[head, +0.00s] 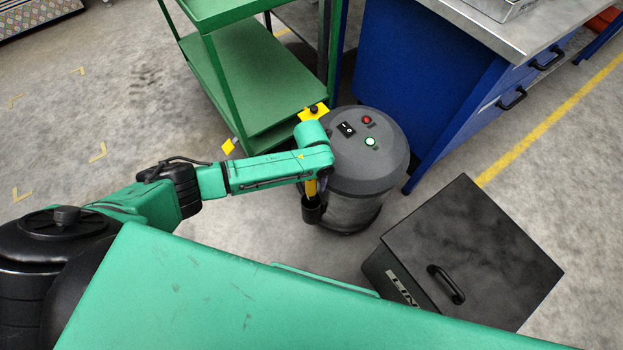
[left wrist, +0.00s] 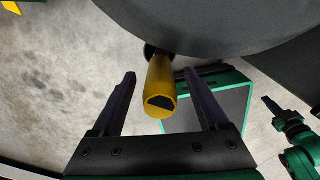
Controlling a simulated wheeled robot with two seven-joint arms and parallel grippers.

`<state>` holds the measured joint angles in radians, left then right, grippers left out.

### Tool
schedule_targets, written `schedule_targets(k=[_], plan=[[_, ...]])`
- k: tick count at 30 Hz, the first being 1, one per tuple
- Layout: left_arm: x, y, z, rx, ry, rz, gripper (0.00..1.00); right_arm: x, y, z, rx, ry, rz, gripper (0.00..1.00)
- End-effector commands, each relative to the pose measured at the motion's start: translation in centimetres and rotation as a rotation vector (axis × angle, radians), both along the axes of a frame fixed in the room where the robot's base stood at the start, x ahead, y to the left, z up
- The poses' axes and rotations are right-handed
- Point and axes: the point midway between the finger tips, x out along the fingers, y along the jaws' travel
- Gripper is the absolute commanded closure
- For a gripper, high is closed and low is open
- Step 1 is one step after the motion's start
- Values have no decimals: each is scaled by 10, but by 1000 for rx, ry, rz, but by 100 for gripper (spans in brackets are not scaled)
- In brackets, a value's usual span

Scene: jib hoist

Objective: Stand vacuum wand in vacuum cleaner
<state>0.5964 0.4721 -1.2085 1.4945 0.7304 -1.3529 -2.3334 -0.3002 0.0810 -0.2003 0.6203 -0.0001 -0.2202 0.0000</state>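The vacuum cleaner (head: 375,158) is a grey drum with a domed lid, a switch and red and green lights. A small dark cup (head: 312,210) is on its side. The yellow vacuum wand (head: 310,188) stands with its lower end in that cup. In the left wrist view the wand (left wrist: 160,88) shows its open upper end, and a dark collar surrounds its far end. My left gripper (head: 315,182) is above the cup, pointing down. Its fingers (left wrist: 160,90) are apart on either side of the wand, with gaps visible. My right gripper (left wrist: 272,104) shows small in the left wrist view.
A green shelf cart (head: 262,80) stands behind the vacuum cleaner. A blue workbench (head: 415,75) is behind to the right. A black box with a handle (head: 465,250) sits at front right. Open concrete floor lies at left, with a yellow marker (head: 228,147).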

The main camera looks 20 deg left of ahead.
Motion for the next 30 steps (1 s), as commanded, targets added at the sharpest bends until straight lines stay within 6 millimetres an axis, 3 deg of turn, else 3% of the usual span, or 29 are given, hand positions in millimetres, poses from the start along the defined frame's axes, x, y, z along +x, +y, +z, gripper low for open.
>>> schedule_targets(k=[5,8,21,25,30], plan=[[0,0,1,0,1,0,22,0,0,1,0,0,0,100],[0,0,12,-1,-1,0,22,0,0,4,0,0,0,100],[-1,0,129,0,-3,-1,22,0,1,30,1,-1,-1,100],[-1,0,144,0,0,0,22,0,1,31,1,-1,-1,100],[-1,0,146,0,0,1,22,0,1,31,1,-1,-1,100]])
